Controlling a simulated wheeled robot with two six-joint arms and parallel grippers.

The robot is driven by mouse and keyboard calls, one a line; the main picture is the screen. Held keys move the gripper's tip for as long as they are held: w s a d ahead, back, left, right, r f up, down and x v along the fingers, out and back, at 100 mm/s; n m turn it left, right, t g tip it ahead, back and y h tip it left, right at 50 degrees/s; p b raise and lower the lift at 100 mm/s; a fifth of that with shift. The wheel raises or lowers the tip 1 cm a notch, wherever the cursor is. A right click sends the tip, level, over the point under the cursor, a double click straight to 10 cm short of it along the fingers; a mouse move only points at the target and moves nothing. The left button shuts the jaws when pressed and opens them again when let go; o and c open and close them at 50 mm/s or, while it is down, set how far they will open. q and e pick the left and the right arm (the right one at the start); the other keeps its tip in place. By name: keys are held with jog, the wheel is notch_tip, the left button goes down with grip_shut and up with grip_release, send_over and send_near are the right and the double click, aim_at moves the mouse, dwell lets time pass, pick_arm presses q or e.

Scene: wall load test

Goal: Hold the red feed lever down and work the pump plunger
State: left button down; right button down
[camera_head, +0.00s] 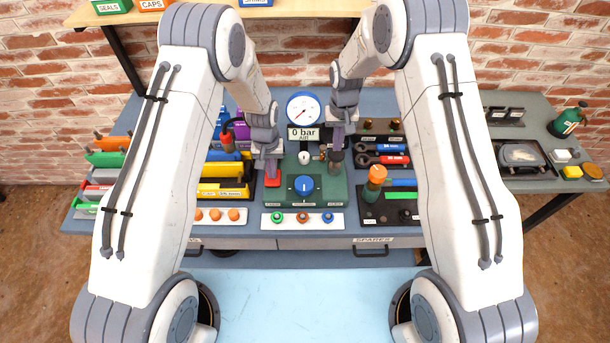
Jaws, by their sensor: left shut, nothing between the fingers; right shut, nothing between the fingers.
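A green pump unit (328,196) stands mid-bench with a blue knob (303,187) on its front. The red feed lever (272,181) is at its left side. My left gripper (269,170) is shut and empty, right over the lever; it seems to touch it, but I cannot tell how far the lever is pressed. A dark round knob, apparently the pump plunger (335,159), is at the unit's back right. My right gripper (337,147) is shut and empty just above it; contact is unclear. The gauge (303,109) has a sign (303,134) reading "0 bar".
A black tray (391,212) with an orange-topped part (376,174) stands right. A white strip (302,219) with several coloured buttons lies in front. A side table (545,185) is at far right.

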aim_at(336, 153)
jog(key=shift+f, duration=0.15)
jog(key=shift+f, duration=2.25)
jog(key=shift+r, duration=2.4)
jog(key=shift+f, duration=0.15)
jog(key=shift+f, duration=2.25)
jog(key=shift+r, duration=2.4)
